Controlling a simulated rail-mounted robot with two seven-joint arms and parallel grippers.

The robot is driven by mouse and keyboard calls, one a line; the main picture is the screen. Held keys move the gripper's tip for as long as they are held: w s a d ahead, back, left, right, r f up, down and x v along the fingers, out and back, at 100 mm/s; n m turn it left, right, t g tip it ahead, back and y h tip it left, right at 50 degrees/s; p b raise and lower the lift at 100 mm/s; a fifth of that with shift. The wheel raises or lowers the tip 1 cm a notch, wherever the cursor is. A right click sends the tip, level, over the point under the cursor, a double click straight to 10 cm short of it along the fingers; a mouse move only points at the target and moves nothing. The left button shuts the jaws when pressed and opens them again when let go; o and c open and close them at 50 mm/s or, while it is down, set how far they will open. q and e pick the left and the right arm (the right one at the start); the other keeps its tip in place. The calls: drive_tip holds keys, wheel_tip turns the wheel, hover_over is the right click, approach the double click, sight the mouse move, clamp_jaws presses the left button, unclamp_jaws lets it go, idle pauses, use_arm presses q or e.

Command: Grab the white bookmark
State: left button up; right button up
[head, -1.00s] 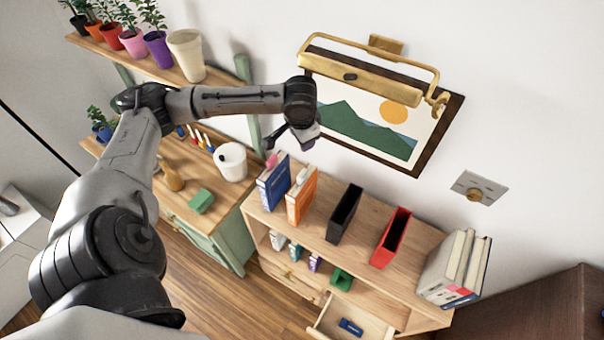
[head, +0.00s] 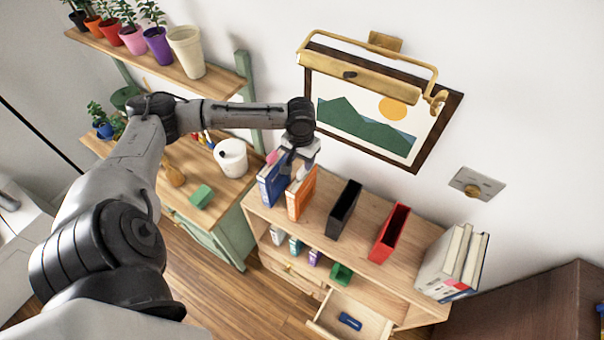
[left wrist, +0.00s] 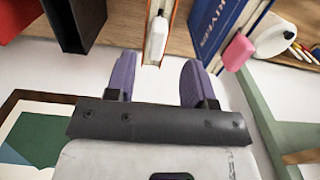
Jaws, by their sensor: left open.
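The white bookmark (left wrist: 157,38) sticks out of the orange book (head: 301,198) in the left wrist view. The orange book stands upright on the wooden cabinet top. My left gripper (left wrist: 157,78) is open and empty, with its two purple-grey fingers on either side of the bookmark's line and a gap to each side. In the head view, my left gripper (head: 294,165) is right above the orange and blue books and partly covers the bookmark. My right gripper is not in view.
A blue book (head: 273,185) with a pink bookmark (left wrist: 238,50) stands close to the left of the orange book. A black holder (head: 344,209) and a red holder (head: 390,233) stand to its right. A framed picture (head: 312,100) with a brass lamp (head: 365,75) hangs behind.

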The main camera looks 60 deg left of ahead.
sight(302, 169)
use_arm(q)
drive_tip(key=shift+w+d+f+p, duration=0.1)
drive_tip(key=shift+f+p, duration=0.45)
drive_tip(key=shift+f, duration=2.15)
drive_tip(key=shift+c, duration=0.3)
clamp_jaws()
